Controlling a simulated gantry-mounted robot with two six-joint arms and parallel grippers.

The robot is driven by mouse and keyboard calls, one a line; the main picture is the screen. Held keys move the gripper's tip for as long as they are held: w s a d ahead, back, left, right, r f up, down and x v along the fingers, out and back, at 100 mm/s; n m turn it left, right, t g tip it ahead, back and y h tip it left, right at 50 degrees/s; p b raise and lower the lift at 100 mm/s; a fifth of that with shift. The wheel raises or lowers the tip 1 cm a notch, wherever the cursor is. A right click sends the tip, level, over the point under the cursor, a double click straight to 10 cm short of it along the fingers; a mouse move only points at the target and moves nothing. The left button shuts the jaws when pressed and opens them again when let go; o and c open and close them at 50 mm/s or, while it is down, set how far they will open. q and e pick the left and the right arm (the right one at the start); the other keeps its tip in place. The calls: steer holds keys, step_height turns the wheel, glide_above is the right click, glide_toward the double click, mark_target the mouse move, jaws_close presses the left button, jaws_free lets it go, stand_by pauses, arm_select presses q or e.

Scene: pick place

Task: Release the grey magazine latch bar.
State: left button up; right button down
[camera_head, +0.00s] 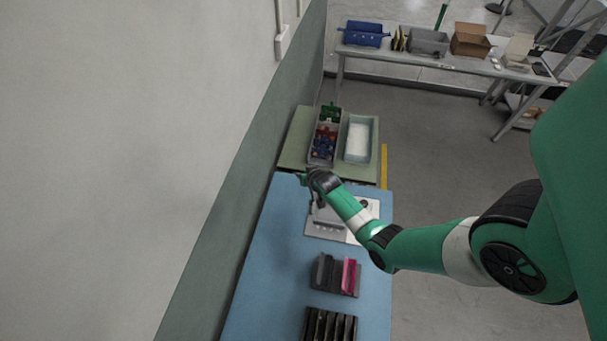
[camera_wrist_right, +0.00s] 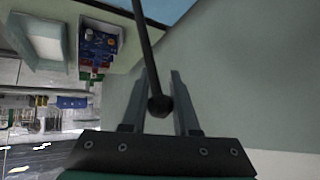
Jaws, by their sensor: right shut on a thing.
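A thin dark grey bar (camera_wrist_right: 145,45) with a round knob at its near end runs between my right fingers in the right wrist view; it looks like the latch bar. My right gripper (camera_wrist_right: 159,78) is shut on it near the knob. In the head view my right gripper (camera_head: 315,196) is over the far left part of the blue table, beside a grey fixture (camera_head: 326,219) on a light plate. The arm hides part of the fixture, and the bar is too small to make out there. My left gripper is not in view.
Behind, a green table holds a grey bin of coloured parts (camera_head: 324,144) and a pale tray (camera_head: 358,139). Nearer on the blue table (camera_head: 268,275) stand a dark holder with a pink piece (camera_head: 349,277) and a black slotted rack (camera_head: 330,325). A wall runs along the left.

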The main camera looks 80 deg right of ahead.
steer(key=shift+s+a+f, duration=0.15)
steer(key=shift+s+f, duration=0.05)
steer(key=shift+f, duration=0.15)
steer(key=c, duration=0.8)
jaws_free()
steer(key=shift+s, duration=0.1)
steer(key=shift+o, duration=0.7)
steer(key=shift+r, duration=0.15)
steer(key=p+v, duration=0.4)
steer(key=v, duration=0.7)
steer(key=shift+r+p, duration=0.3)
steer(key=shift+p, duration=0.1)
steer(key=shift+a, duration=0.1)
